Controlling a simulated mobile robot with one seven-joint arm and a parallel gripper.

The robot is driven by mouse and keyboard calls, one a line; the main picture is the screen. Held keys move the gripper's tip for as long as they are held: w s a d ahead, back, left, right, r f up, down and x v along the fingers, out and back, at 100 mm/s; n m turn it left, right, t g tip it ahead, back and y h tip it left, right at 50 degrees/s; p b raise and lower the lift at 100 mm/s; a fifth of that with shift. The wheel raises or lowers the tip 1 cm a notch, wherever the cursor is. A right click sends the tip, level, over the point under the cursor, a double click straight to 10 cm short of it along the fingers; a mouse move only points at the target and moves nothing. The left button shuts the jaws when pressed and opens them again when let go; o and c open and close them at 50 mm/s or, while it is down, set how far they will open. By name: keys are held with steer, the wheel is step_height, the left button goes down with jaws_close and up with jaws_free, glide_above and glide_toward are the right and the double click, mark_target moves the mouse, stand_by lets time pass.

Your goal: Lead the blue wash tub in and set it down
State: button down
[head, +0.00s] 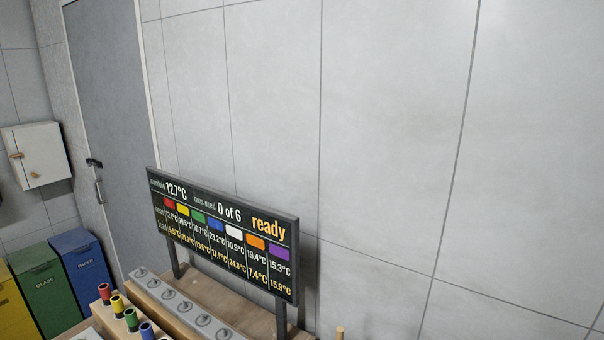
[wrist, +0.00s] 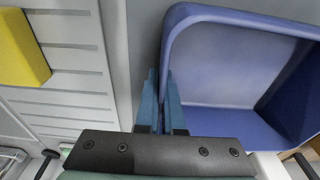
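The blue wash tub (wrist: 235,123) fills the right side of the wrist view, seen into its open inside, which looks empty. My gripper (wrist: 162,88) is at the tub's left wall, with its two teal fingers close together and the wall's edge between them. It looks shut on that wall. The tub's right part is cut off by the frame, and its lower part is hidden behind my gripper's body. Neither the tub nor my gripper shows in the head view.
A dark display board (head: 222,230) reading "0 of 6" and "ready" stands on a wooden bench (head: 205,293) with coloured spools (head: 131,319). Green (head: 47,290) and blue (head: 86,268) bins stand left, by a grey door (head: 108,120). A yellow block (wrist: 22,50) is left in the wrist view.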

steer(key=shift+r, duration=0.1)
step_height(320, 180, up, 6)
steer(key=p, duration=0.6)
stand_by(0.4)
